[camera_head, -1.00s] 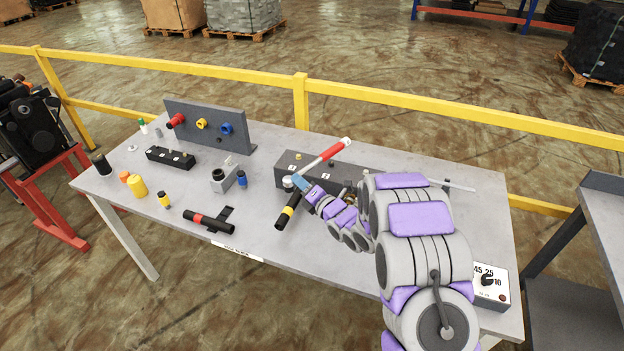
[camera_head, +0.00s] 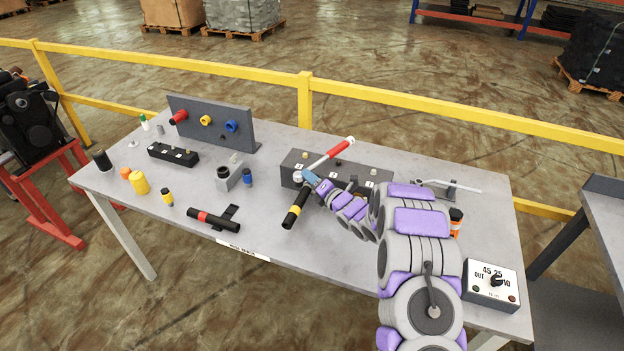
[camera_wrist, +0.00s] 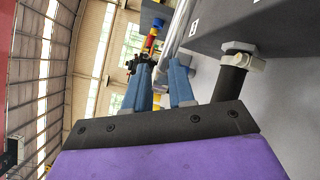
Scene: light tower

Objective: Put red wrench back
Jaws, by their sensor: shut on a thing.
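The red wrench (camera_head: 328,155) has a silver shaft with a red grip and a white tip. In the head view it slants up and right from my gripper (camera_head: 309,179), over the dark grey block (camera_head: 372,180) on the table. My gripper's blue fingers are closed on it near its silver head. In the wrist view the two blue fingers (camera_wrist: 162,88) show with a silver shaft (camera_wrist: 176,32) running beyond them. Whether the wrench touches the block is unclear. My arm hides part of the block.
A black bar with a yellow band (camera_head: 296,206) lies just below my gripper. A red-banded bar (camera_head: 213,221) lies left. A grey upright panel (camera_head: 212,124) stands at the back left.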

